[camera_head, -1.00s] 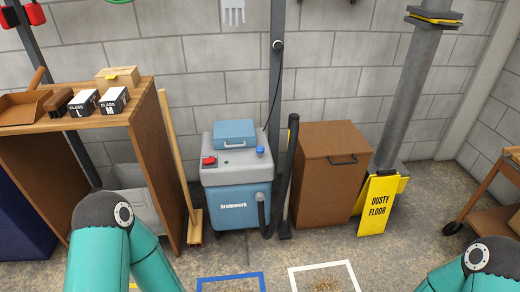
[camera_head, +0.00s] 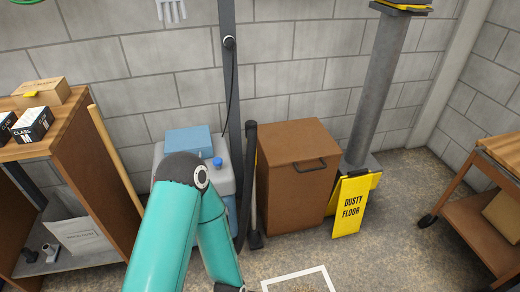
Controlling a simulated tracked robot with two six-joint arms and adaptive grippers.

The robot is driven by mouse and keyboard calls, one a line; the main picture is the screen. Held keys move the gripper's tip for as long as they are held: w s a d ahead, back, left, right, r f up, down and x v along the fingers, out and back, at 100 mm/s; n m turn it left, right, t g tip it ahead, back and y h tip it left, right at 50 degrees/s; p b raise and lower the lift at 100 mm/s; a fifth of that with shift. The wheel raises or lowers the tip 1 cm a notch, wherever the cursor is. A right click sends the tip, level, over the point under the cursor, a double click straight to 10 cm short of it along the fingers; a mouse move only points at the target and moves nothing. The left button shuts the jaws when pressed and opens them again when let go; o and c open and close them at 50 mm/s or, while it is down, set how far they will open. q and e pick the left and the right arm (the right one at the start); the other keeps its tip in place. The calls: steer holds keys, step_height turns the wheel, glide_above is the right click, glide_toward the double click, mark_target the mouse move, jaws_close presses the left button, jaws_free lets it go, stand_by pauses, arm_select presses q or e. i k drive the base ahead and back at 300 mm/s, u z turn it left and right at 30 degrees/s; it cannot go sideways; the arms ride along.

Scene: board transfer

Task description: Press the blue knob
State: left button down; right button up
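The blue knob (camera_head: 217,162) sits on the top right of the grey and blue vacuum unit (camera_head: 228,186), near the wall. A blue lid box with a handle (camera_head: 188,141) lies on top of the unit behind it. My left arm stands in front of the unit and hides most of its front and the red switch seen earlier. My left gripper is below the picture or hidden behind the arm, and my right gripper is outside the picture.
A brown cabinet (camera_head: 293,185) and a yellow floor sign (camera_head: 350,204) stand right of the unit. A black hose and wand (camera_head: 249,190) stand between. A wooden shelf (camera_head: 75,160) is at left, a wooden cart (camera_head: 480,190) at right. Floor before the sign is clear.

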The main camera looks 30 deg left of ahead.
mark_target(217, 161)
steer(key=i, duration=1.45)
steer(key=u, duration=0.9)
